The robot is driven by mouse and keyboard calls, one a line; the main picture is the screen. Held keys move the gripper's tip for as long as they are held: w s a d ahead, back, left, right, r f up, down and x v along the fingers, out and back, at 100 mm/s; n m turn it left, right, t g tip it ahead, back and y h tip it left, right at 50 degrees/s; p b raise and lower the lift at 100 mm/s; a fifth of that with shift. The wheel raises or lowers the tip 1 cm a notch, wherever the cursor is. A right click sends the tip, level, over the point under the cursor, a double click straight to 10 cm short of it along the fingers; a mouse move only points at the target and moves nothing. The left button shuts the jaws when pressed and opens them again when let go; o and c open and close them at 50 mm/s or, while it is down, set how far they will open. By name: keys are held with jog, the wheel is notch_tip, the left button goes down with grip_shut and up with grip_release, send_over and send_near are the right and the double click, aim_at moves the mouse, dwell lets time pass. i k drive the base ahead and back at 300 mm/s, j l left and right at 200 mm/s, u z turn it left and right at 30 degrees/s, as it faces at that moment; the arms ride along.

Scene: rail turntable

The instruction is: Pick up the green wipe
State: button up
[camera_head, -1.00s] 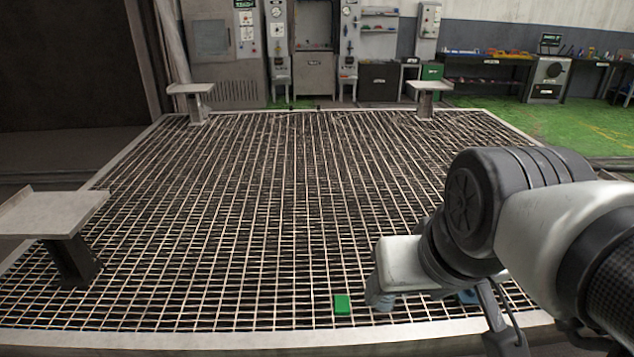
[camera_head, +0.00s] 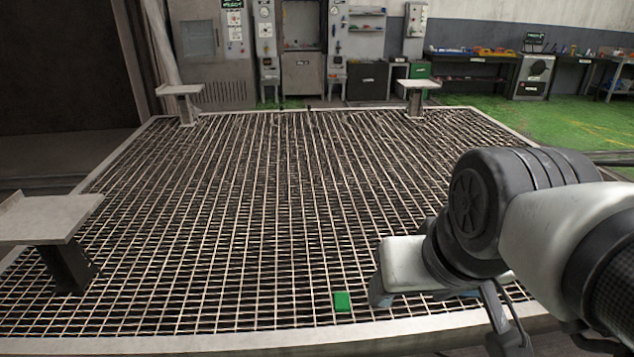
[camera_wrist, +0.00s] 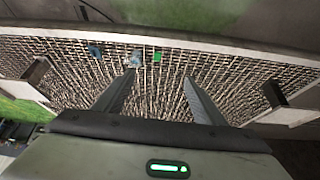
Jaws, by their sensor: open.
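The green wipe (camera_head: 342,301) is a small flat green block on the metal grating near its front edge, left of my arm in the head view. In the wrist view the green wipe (camera_wrist: 158,56) shows beyond my fingertips, between the lines of the two fingers. My gripper (camera_wrist: 159,77) is open and empty, its two fingers apart above the grating. There is a clear gap between the fingers and the wipe.
The grating lies in a pale frame (camera_head: 250,345). In the wrist view a blue item (camera_wrist: 95,52) and a pale bluish item (camera_wrist: 134,58) lie left of the wipe. A pedestal (camera_head: 50,218) stands at the left. The middle of the grating is clear.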

aim_at(342, 299)
jog(key=l+u, duration=0.1)
jog(key=i, duration=1.05)
